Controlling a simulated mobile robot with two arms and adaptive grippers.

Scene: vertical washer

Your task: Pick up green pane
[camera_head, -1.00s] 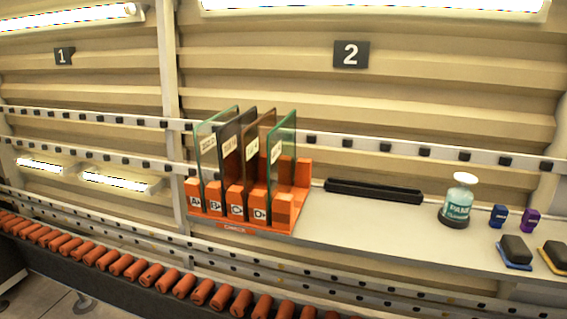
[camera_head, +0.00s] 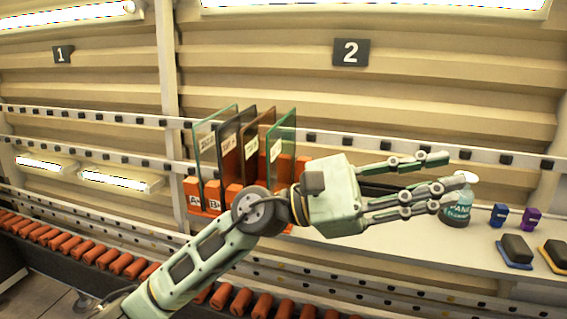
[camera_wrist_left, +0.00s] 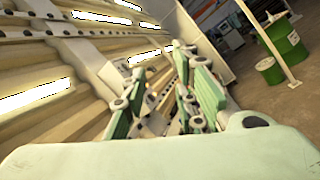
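A pane with a green tint and green edges (camera_head: 283,133) stands upright as the rightmost of several panes in an orange rack (camera_head: 302,170). It has a white label. My left gripper (camera_head: 450,171) is right of the rack, in front of the shelf. Its fingers are apart, empty, and point right, away from the panes. The left wrist view also shows its spread fingers (camera_wrist_left: 160,95), with no pane between them. My right gripper is not in view.
Left of the green pane stand a brown pane (camera_head: 256,140), a dark pane (camera_head: 234,150) and a clear pane with green edges (camera_head: 207,150). A cleaner bottle (camera_head: 457,213) stands behind my left fingertips. Sponges (camera_head: 517,248) lie at the right. Orange rollers (camera_head: 108,262) run below.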

